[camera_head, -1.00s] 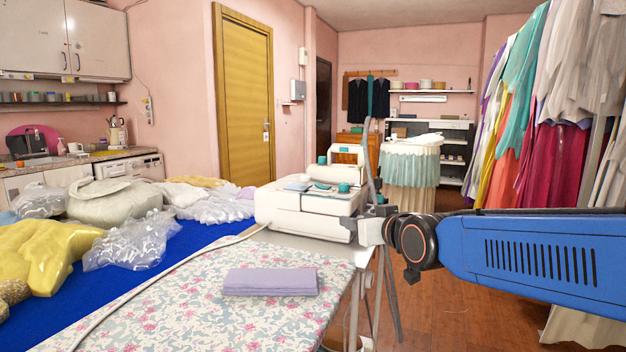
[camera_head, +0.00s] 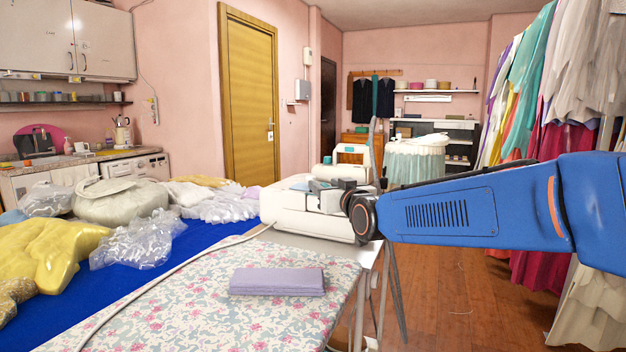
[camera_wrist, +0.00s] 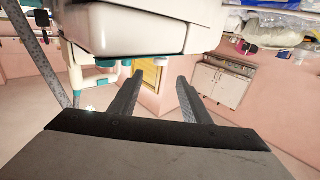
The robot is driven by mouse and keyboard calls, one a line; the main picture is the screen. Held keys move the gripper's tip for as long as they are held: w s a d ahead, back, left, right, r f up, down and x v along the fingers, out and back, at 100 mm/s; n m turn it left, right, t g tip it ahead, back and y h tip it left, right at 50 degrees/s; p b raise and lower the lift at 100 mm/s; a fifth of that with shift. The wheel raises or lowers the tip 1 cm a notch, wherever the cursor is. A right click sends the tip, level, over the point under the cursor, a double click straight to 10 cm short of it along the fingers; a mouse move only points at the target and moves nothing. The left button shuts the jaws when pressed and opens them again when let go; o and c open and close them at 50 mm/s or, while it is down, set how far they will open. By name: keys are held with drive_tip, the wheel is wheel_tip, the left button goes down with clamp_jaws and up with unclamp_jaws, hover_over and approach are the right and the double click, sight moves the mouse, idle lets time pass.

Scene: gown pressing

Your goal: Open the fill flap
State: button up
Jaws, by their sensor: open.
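The white steam station (camera_head: 292,208) stands at the far end of the ironing board. It also shows as a large pale body across the top of the wrist view (camera_wrist: 140,35). My gripper (camera_head: 318,190) is over the top of the station, with its body hiding part of the station's right side. In the wrist view, the two dark fingers (camera_wrist: 158,82) are spread apart with nothing between them. The fill flap cannot be made out clearly; my gripper and arm cover much of the station's top. Teal parts show below the station's edge in the wrist view.
A folded lilac cloth (camera_head: 277,281) lies on the floral board (camera_head: 190,315). A pale cord runs along the board to the station. Bagged garments (camera_head: 135,240) lie on the blue surface at left. Hanging gowns (camera_head: 570,80) stand at right. Wooden floor is open below my arm.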

sight(312, 178)
drive_tip(key=x, duration=1)
drive_tip(key=shift+f, duration=0.1)
drive_tip(key=shift+s, duration=0.1)
drive_tip(key=shift+c, duration=0.6)
clamp_jaws()
